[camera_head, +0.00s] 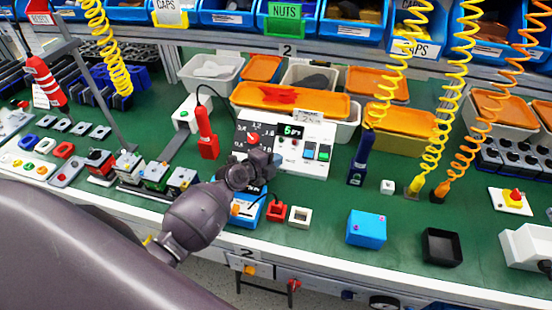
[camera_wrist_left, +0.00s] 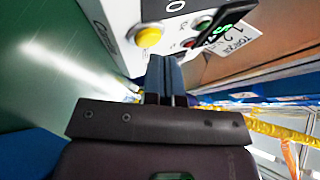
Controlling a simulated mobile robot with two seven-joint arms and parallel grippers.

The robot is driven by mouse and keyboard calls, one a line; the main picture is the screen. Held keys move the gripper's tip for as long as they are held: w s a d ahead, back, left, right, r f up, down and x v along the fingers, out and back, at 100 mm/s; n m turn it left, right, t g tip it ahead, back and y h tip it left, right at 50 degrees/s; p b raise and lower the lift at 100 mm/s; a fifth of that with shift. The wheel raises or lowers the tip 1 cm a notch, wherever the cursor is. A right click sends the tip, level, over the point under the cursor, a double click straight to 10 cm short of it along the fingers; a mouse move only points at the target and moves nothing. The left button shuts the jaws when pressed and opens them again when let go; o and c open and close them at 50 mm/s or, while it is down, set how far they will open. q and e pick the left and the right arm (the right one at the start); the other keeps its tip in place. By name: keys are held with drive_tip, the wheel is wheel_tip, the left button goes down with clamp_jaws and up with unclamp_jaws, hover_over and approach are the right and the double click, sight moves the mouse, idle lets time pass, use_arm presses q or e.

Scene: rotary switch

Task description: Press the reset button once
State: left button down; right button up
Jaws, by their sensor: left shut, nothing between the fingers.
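A white control box (camera_head: 314,163) stands on the green bench, with a black dial panel, a small green-lit display (camera_head: 291,131) and green and blue buttons at its right. In the left wrist view its white face shows a round yellow button (camera_wrist_left: 148,37), with dark, red and green parts further right. I cannot read which button is labelled reset. My left gripper (camera_head: 272,161) is in front of the box's lower left part and hides some of it. In the left wrist view its fingers (camera_wrist_left: 161,67) are shut and empty, just below the yellow button; contact is unclear. My right gripper is not in view.
A blue box (camera_head: 366,228) and a black tray (camera_head: 441,247) stand front right. Small coloured switch boxes line the left front. Coiled yellow cables hang at the right. Lidded bins stand behind.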

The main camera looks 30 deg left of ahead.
use_arm(q)
drive_tip(key=shift+f, duration=0.15)
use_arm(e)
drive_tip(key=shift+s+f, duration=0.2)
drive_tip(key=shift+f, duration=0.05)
use_arm(q)
drive_tip(key=shift+f+b, duration=0.25)
drive_tip(key=shift+b, duration=0.1)
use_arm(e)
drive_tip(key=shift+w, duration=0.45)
